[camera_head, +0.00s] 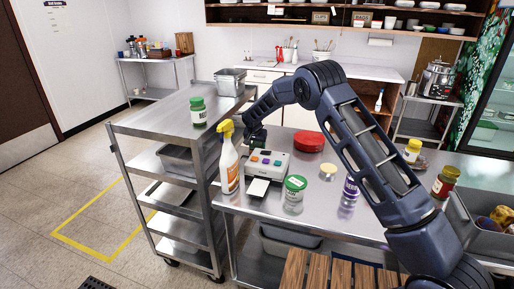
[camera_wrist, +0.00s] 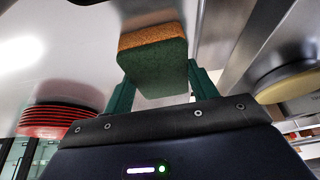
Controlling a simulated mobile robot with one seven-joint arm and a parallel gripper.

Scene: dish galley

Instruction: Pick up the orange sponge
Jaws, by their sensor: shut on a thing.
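The sponge (camera_wrist: 150,66), with an orange layer and a dark green face, sits between the green fingers of my gripper (camera_wrist: 158,86) in the wrist view. The fingers are shut on its two sides. In the head view my gripper (camera_head: 257,151) is at the far-left part of the steel table, behind the label printer and beside the shelf cart. The sponge cannot be told apart there from the dark green fingers. Whether it touches the table or hangs just above it is not clear.
The steel table (camera_head: 340,205) holds a spray bottle (camera_head: 229,160), a label printer (camera_head: 267,164), a green-lidded jar (camera_head: 294,194) and a red stack (camera_head: 309,141), all near my arm. A steel shelf cart (camera_head: 165,121) stands left, carrying a green jar (camera_head: 198,112). Open floor lies further left.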

